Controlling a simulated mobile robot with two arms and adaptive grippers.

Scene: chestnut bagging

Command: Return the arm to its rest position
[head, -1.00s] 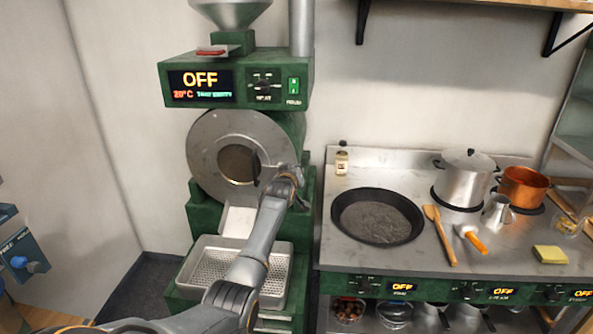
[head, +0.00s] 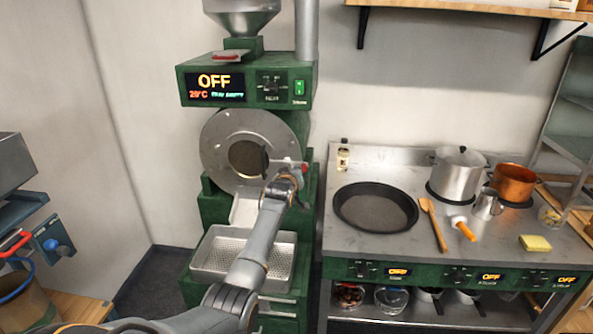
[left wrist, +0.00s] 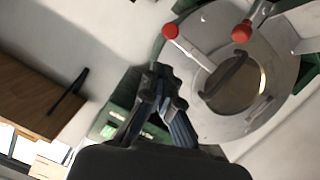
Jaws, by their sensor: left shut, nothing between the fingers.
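My left arm reaches up from the bottom of the head view to the front of the green roaster (head: 216,208). Its wrist is in front of the right side of the round drum face (head: 222,130), and the fingers are hard to make out there. In the left wrist view my left gripper (left wrist: 158,76) is shut and empty, with the drum face (left wrist: 204,118) to its right. Two red-knobbed levers (left wrist: 242,31) cross that face. Whether the gripper touches the roaster cannot be told. My right gripper is not in view.
A perforated cooling tray (head: 215,258) lies beneath my forearm. To the right, a stove counter (head: 385,240) holds a black pan (head: 375,207), a steel pot (head: 455,175) and a copper pot (head: 513,183). A blue-grey machine (head: 53,245) stands at the left edge.

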